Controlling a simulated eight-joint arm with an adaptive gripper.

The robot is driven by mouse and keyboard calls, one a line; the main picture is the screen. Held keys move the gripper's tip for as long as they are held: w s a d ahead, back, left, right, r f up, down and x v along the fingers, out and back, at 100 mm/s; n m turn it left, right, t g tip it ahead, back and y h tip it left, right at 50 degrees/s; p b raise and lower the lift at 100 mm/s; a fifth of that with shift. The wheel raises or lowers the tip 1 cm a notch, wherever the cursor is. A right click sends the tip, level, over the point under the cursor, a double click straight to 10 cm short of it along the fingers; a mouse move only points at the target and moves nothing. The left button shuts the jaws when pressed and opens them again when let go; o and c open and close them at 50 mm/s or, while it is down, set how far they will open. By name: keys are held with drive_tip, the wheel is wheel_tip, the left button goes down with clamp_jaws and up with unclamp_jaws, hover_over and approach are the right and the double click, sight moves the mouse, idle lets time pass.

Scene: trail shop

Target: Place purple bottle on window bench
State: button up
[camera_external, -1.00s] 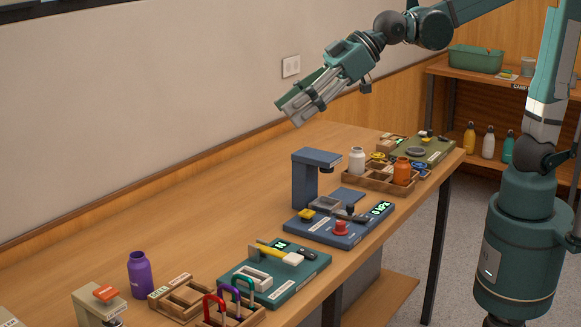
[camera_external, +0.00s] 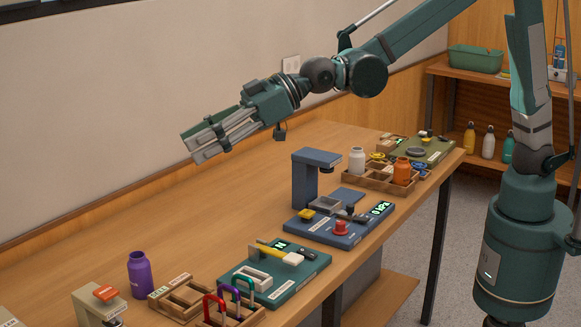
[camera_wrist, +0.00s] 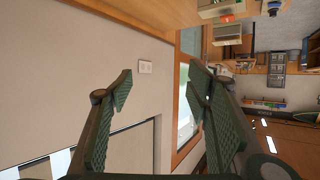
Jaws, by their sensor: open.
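The purple bottle (camera_external: 140,275) stands upright on the wooden table at the lower left of the external view, with its mouth open at the top. My gripper (camera_external: 190,147) is above the table, up and to the right of the bottle and well apart from it. Its fingers point left and slightly down. In the wrist view my gripper (camera_wrist: 162,88) shows two spread green fingers with nothing between them. The bottle is not visible in the wrist view. I cannot make out which surface is the window bench.
Beside the bottle are a beige device (camera_external: 98,306) and a wooden divided tray (camera_external: 178,300). A teal board (camera_external: 285,277), a blue press station (camera_external: 337,228) and a tray with white and orange bottles (camera_external: 378,180) line the front edge. The table's back strip is clear.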

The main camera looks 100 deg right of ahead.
drive_tip(key=w+a+f+t, duration=0.1)
drive_tip(key=w+a+f, duration=0.35)
drive_tip(key=w, duration=0.45)
approach(139, 265)
drive_tip(key=w+d+f, duration=0.1)
drive_tip(key=w+f, duration=0.1)
drive_tip(key=shift+w+d+f, duration=0.25)
drive_tip(key=shift+w+d, duration=0.05)
drive_tip(key=shift+d, duration=0.05)
drive_tip(key=shift+b+x, duration=0.35)
drive_tip(key=shift+x, duration=0.75)
drive_tip(key=shift+r+b+x, duration=0.2)
drive_tip(key=shift+b+x, duration=0.55)
drive_tip(key=shift+x, duration=1.9)
